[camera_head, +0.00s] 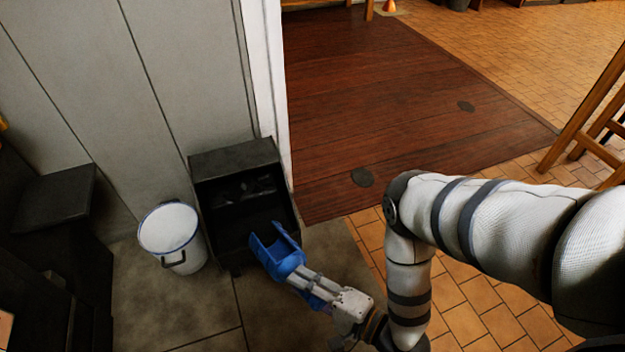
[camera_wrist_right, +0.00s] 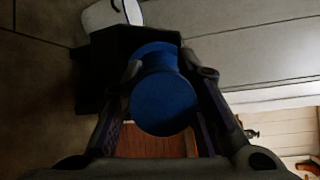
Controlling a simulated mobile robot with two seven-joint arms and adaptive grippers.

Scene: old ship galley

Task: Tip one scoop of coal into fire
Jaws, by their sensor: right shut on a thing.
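A blue scoop (camera_head: 277,254) is held in my right gripper (camera_head: 308,284) at the front edge of a black open box (camera_head: 213,222). Its open end points toward the box. Dark lumps that look like coal (camera_head: 245,190) lie in the back of the box. Whether the scoop holds any coal cannot be told. In the right wrist view the blue scoop (camera_wrist_right: 163,103) sits between the two fingers of my right gripper (camera_wrist_right: 168,76), with the black box (camera_wrist_right: 95,80) behind it. No fire shows. My left gripper is out of view.
A white bucket with a blue rim (camera_head: 186,262) stands just left of the box. Black furniture (camera_head: 60,198) fills the left edge. A panelled wall (camera_head: 190,60) rises behind. Open tiled and plank floor (camera_head: 400,90) lies right, with a wooden stool or table leg (camera_head: 583,112) there.

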